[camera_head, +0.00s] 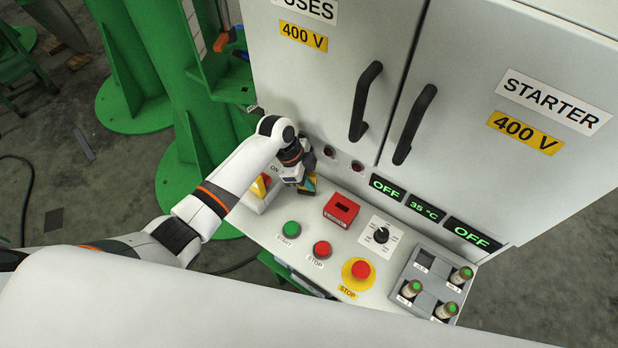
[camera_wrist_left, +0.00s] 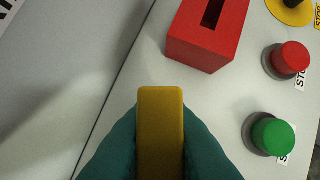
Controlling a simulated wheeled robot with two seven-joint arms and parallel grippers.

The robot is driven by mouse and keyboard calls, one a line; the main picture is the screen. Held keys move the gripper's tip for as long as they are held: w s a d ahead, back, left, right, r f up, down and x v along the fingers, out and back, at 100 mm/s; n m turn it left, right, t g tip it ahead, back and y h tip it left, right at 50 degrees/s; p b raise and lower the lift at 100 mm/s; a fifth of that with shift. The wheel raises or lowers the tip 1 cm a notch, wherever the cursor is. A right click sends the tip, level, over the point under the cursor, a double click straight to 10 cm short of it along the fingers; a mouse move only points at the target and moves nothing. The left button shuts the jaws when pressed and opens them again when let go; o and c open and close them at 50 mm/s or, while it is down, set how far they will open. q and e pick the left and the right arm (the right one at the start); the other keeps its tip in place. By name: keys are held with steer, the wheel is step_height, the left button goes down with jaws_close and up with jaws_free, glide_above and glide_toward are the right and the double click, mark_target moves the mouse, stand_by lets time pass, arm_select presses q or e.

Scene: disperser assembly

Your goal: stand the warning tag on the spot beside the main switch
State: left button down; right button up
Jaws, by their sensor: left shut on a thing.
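The yellow warning tag (camera_wrist_left: 160,130) is clamped between the two teal fingertips of my left gripper (camera_head: 308,186) and seen from its narrow edge in the left wrist view. In the head view the gripper points down over the panel, just right of the main switch (camera_head: 261,186), a red and yellow handle on a light base. My forearm and gripper partly cover the switch. The spot beside the switch is not visible, and I cannot tell whether the tag touches the panel. My right gripper is not in view.
A red slotted box (camera_head: 342,210) stands right of the gripper. A green start button (camera_head: 291,229), a red stop button (camera_head: 321,248) and an emergency stop (camera_head: 361,270) sit nearer the front. The cabinet doors with black handles (camera_head: 365,101) rise behind.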

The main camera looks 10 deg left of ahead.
arm_select(q)
steer(key=c, duration=1.4)
jaws_free()
steer(key=v, duration=1.2)
